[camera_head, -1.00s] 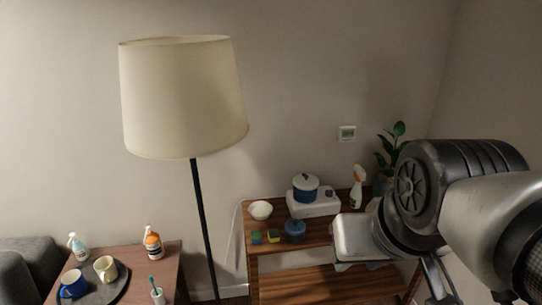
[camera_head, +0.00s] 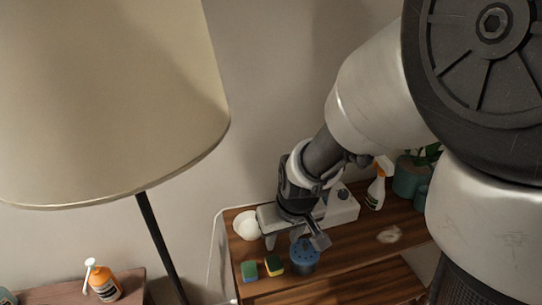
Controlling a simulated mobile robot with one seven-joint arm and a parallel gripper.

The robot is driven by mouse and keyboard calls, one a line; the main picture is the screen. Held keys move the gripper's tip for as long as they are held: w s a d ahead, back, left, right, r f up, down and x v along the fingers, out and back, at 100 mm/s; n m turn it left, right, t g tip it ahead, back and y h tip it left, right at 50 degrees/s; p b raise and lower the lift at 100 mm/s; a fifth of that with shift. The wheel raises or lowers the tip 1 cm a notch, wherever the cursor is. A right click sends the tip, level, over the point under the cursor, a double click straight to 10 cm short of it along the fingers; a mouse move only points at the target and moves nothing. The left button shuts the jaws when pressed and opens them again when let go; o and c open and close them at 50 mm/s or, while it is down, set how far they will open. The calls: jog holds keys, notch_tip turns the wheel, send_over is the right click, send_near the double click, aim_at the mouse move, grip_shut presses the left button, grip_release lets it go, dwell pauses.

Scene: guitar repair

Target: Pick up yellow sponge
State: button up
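The yellow sponge (camera_head: 274,265) lies on the upper wooden shelf near its front left, with a dark green top and a yellow side. A second sponge, green and blue (camera_head: 249,270), lies just left of it. A blue jar with a dotted top (camera_head: 304,259) stands close to its right. My gripper (camera_head: 294,243) is above the shelf, behind and slightly above the yellow sponge and the jar. Its two fingers are spread apart with nothing between them that I can see. Its exact height over the shelf is hard to tell.
A white bowl (camera_head: 246,225) sits left of my gripper. A white appliance (camera_head: 341,208), spray bottle (camera_head: 378,184) and plant pot (camera_head: 408,177) stand at the back right. A small pale item (camera_head: 389,234) lies on the shelf. A lamp (camera_head: 110,95) stands close on the left.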

jog(key=b, duration=0.5)
send_over(274, 263)
jog(key=s, duration=0.1)
jog(key=f, duration=1)
jog(key=shift+s+d+f, duration=0.15)
jog(key=shift+d+f, duration=0.25)
jog(key=b+x, duration=0.2)
jog(key=x, duration=0.3)
jog(key=shift+s, duration=0.15)
jog(key=c, duration=0.7)
jog(key=shift+c, duration=0.2)
